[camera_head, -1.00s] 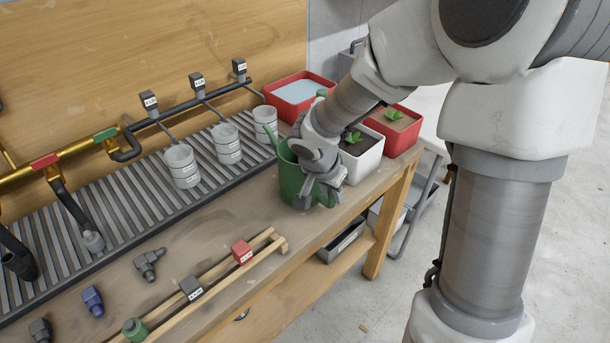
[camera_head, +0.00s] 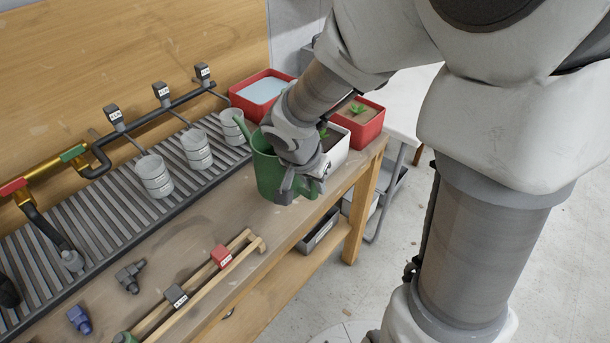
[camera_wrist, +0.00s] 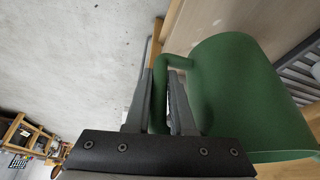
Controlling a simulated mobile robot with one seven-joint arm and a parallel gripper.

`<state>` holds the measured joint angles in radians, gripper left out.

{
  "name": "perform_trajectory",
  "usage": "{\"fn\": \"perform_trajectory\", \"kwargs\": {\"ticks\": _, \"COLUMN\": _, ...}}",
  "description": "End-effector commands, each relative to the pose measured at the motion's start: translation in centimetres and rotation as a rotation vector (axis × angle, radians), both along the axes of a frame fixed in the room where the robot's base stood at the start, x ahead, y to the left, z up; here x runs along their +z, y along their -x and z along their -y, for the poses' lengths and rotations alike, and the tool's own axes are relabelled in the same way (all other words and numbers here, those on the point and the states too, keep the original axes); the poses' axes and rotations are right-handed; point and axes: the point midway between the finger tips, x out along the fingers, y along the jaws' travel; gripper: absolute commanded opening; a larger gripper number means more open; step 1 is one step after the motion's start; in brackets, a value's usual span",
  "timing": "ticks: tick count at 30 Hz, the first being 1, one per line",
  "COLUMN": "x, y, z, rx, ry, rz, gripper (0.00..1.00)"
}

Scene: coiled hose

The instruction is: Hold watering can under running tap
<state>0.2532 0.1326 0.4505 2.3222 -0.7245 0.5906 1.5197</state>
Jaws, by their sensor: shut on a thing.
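The green watering can (camera_head: 267,172) is upright at the right end of the wooden bench, its spout pointing up and left. My gripper (camera_head: 298,188) is at its right side, shut on the handle. In the wrist view, the fingers (camera_wrist: 164,98) stand on either side of the handle bar, and the can's body (camera_wrist: 238,92) fills the right. I cannot tell whether its base touches the bench. The taps on the black pipe (camera_head: 165,103) have labelled dark boxes and thin spouts over grey cups (camera_head: 155,176). I see no clear water stream.
A slatted drain rack (camera_head: 110,215) runs along the bench. A red water-filled box (camera_head: 238,98), a white planter (camera_head: 336,150) and a red planter (camera_head: 370,125) stand behind and beside the can. Wooden rails (camera_head: 205,272) and loose fittings (camera_head: 130,277) lie in front.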

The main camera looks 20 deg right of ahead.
Motion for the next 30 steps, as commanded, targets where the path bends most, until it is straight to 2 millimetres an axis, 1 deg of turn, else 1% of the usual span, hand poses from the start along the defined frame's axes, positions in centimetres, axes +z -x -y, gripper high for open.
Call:
{"fn": "perform_trajectory", "kwargs": {"ticks": 1, "x": 1.3, "y": 1.0, "z": 0.3, "rx": -0.002, "ry": 0.002, "rz": 0.003, "gripper": 0.00}}
{"fn": "perform_trajectory", "kwargs": {"ticks": 3, "x": 2.0, "y": 2.3, "z": 0.6, "rx": -0.002, "ry": 0.002, "rz": 0.003, "gripper": 0.00}}
{"fn": "perform_trajectory", "kwargs": {"ticks": 7, "x": 3.2, "y": 4.4, "z": 1.1, "rx": -0.002, "ry": 0.001, "rz": 0.002, "gripper": 0.00}}
{"fn": "perform_trajectory", "kwargs": {"ticks": 12, "x": 4.1, "y": 6.1, "z": 1.5, "rx": 0.000, "ry": 0.000, "rz": 0.001, "gripper": 0.00}}
{"fn": "perform_trajectory", "kwargs": {"ticks": 18, "x": 4.3, "y": 6.8, "z": 1.7, "rx": -0.001, "ry": 0.000, "rz": 0.000, "gripper": 0.00}}
{"fn": "perform_trajectory", "kwargs": {"ticks": 30, "x": 4.2, "y": 6.8, "z": 1.7, "rx": 0.000, "ry": 0.000, "rz": 0.000, "gripper": 0.00}}
